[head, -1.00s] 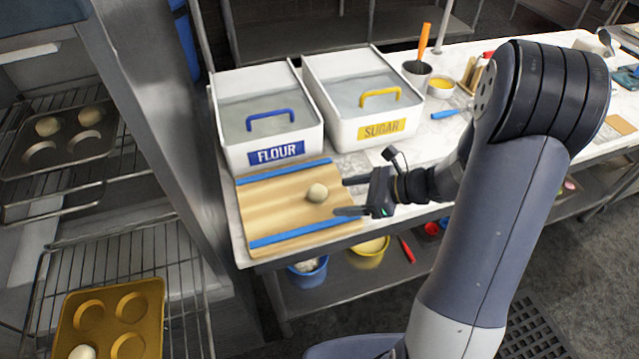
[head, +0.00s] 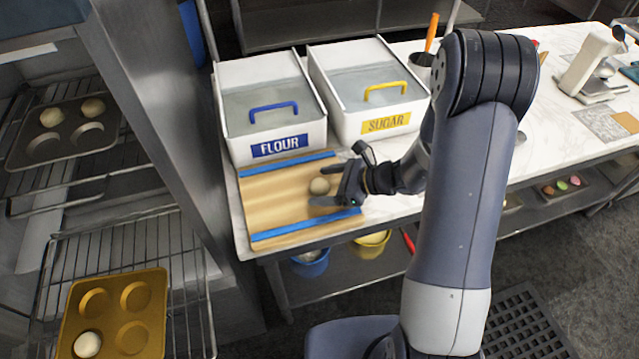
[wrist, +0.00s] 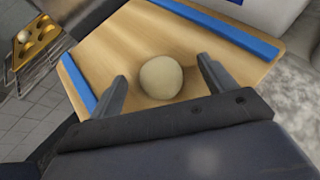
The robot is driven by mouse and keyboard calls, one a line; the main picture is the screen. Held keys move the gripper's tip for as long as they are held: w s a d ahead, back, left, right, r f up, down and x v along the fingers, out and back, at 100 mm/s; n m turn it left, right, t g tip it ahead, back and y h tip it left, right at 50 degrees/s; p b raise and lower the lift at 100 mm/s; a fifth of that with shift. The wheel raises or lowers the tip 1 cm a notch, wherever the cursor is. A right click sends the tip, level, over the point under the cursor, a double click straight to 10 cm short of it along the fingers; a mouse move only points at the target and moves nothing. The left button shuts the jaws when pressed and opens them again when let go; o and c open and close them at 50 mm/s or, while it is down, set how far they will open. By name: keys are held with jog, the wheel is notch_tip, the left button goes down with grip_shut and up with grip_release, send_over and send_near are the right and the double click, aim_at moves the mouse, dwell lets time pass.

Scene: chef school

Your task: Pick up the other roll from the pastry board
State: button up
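One pale round roll (head: 319,186) sits on the wooden pastry board (head: 272,205), which has blue strips along two sides. My gripper (head: 325,186) is at the board's right part, its fingers reaching toward the left on both sides of the roll. In the wrist view the roll (wrist: 161,77) lies between the two open fingertips of my gripper (wrist: 160,78), with a gap to each finger. The roll appears to rest on the board (wrist: 190,45). No other roll shows on the board.
The white flour bin (head: 270,115) and sugar bin (head: 368,90) stand just behind the board. At left, a rack holds a dark tin (head: 62,150) with two rolls and a golden tin (head: 112,300) with one roll (head: 87,345).

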jog(key=c, duration=1)
